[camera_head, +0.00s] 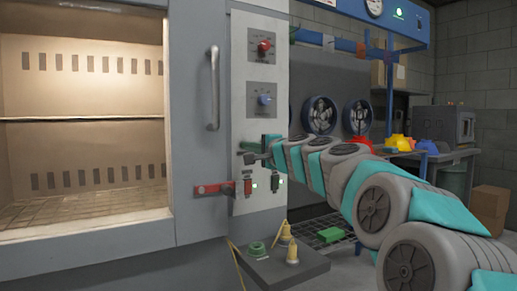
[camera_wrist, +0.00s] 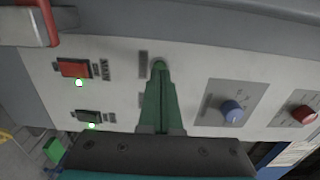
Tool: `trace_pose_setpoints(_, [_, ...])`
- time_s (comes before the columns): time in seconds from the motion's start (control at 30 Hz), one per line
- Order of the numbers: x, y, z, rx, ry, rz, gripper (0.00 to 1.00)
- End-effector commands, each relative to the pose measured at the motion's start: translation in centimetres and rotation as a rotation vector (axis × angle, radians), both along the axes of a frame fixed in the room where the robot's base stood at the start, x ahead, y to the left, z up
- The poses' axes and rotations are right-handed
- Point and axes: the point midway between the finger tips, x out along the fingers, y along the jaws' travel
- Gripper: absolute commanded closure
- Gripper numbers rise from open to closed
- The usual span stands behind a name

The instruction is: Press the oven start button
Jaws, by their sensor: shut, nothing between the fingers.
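The oven (camera_head: 195,130) has a pale control panel (camera_head: 240,80) to the right of its door. My gripper (camera_head: 247,150) is shut and empty, its tips at the panel below the blue knob. In the wrist view the shut green fingers (camera_wrist: 158,95) point at the panel. A small rounded green spot (camera_wrist: 159,65) shows at their tips; I cannot tell whether it is the start button or fingertip, nor whether there is contact. A red switch (camera_head: 248,185) and a dark green switch (camera_head: 276,181), each with a lit green lamp, sit lower on the panel.
A red knob (camera_head: 264,46) and a blue knob (camera_head: 264,99) stand out above my gripper. A red latch (camera_head: 213,188) juts out at lower left, and a vertical door handle (camera_head: 214,88) above it. A grey box with yellow fittings (camera_head: 285,265) stands below.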

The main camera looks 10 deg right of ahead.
Motion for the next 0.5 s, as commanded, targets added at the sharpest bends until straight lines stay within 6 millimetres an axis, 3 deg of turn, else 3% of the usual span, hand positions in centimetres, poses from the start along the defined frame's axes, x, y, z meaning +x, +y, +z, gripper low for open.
trace_pose_setpoints(0.2, [1.18, 0.42, -0.09, -0.002, 0.002, 0.0, 1.0])
trace_pose_setpoints(0.5, [1.27, 0.44, -0.06, 0.0, 0.001, 0.0, 1.0])
